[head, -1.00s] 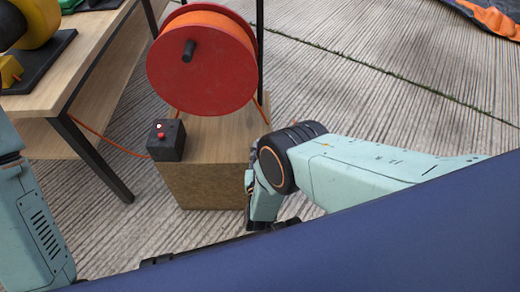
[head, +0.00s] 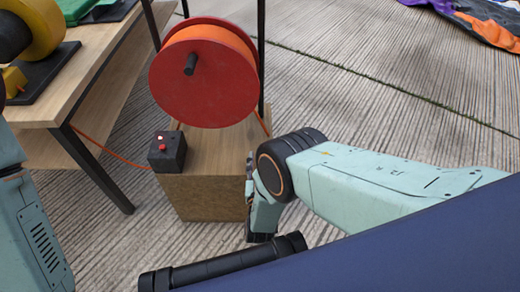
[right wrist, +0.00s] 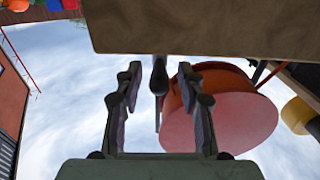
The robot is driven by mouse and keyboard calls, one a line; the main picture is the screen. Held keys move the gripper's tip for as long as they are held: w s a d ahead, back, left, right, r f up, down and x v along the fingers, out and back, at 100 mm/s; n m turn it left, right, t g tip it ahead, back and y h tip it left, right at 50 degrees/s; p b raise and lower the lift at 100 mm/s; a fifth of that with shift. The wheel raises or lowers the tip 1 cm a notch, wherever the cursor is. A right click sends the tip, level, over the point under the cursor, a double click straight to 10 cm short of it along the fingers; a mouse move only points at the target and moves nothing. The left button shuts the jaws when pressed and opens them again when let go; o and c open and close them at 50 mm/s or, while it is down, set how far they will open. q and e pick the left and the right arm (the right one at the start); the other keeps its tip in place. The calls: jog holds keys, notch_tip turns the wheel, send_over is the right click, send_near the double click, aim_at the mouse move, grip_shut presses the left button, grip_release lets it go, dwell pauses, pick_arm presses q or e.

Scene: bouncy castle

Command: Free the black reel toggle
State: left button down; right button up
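A red reel (head: 205,78) wound with orange line stands on a wooden box (head: 205,192). A black peg-like handle (head: 190,63) sticks out of the reel's face. In the right wrist view, a dark lever-like piece (right wrist: 159,76), possibly the toggle, shows at the edge of the wooden box (right wrist: 215,28), between the fingers of my right gripper (right wrist: 158,85). That gripper is open, with gaps on both sides of the piece. In the head view my right forearm is beside the box's right side and its fingers are hard to make out. My left gripper is out of view.
A black control box (head: 167,152) with a red button sits on the wooden box's left corner. A wooden table (head: 60,100) with black legs and yellow-and-black equipment (head: 40,28) stands at left. The striped floor (head: 380,90) at right is mostly clear.

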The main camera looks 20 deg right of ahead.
notch_tip(320, 180, up, 9)
jog(key=shift+r, duration=0.15)
dwell(0.4)
dwell(0.4)
jog(key=shift+s+d+f, duration=0.1)
jog(key=shift+d+f, duration=0.15)
jog(key=s+d+f+n+g+y, duration=0.2)
jog(key=s+d+f+g, duration=0.3)
jog(key=s+f, duration=0.1)
jog(key=s+d+f+g+y, duration=0.25)
jog(key=s+g, duration=0.55)
jog(key=s, duration=1.1)
jog(key=s+r+n+g, duration=0.1)
jog(key=s+r+g, duration=0.25)
jog(key=s, duration=0.75)
notch_tip(320, 180, up, 12)
jog(key=p, duration=1.3)
jog(key=shift+a+r+g+y, duration=0.2)
jog(key=shift+a+g+y, duration=0.1)
jog(key=shift+g+y, duration=0.05)
